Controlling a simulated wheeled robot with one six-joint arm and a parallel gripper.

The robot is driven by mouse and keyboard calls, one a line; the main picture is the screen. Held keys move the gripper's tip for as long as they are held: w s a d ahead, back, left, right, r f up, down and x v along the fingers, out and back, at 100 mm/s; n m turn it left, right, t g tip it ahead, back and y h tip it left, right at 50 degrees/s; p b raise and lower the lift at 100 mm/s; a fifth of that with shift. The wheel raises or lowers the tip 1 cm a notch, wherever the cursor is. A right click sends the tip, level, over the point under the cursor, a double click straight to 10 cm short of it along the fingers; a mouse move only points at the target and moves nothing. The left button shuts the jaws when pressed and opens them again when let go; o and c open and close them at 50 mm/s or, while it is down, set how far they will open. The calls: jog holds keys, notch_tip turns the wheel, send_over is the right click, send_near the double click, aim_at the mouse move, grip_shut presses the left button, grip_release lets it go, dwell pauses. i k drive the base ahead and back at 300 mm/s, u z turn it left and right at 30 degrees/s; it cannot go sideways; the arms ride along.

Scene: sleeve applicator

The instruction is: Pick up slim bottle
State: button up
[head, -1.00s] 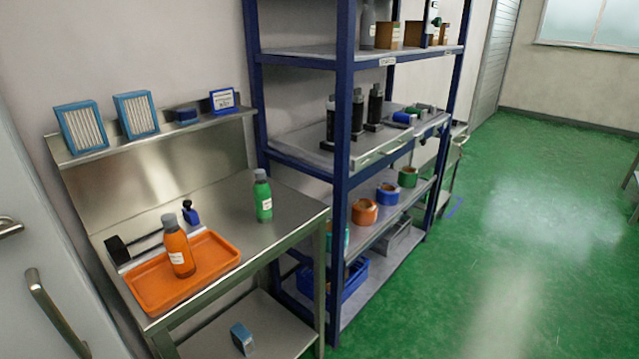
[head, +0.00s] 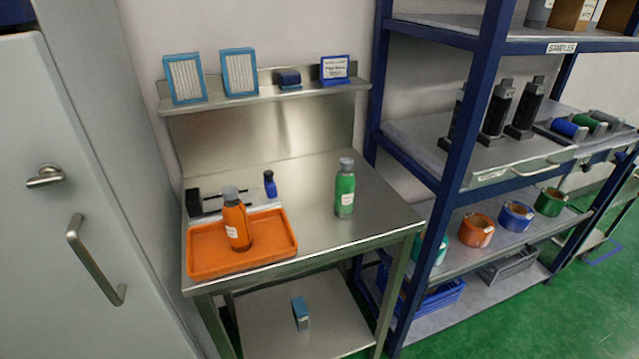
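No bottle is marked as the slim one. A green bottle (head: 345,190) with a grey cap and white label stands upright on the right of the steel bench (head: 300,230). An orange bottle (head: 237,222) with a grey cap and white label stands upright in the orange tray (head: 283,246) on the left of the bench. A small dark blue bottle (head: 270,185) stands behind the tray. My gripper is not in view.
A black and metal device (head: 195,203) sits behind the tray. A small shelf (head: 300,93) above holds framed filters. A blue-post rack (head: 465,150) stands right of the bench, and a grey cabinet (head: 90,150) stands left. The bench is clear around the green bottle.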

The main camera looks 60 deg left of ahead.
aim_at(345, 182)
jog(key=u, duration=0.75)
jog(key=i, duration=0.7)
jog(key=u, duration=1.1)
jog(key=i, duration=0.2)
jog(key=u, duration=0.1)
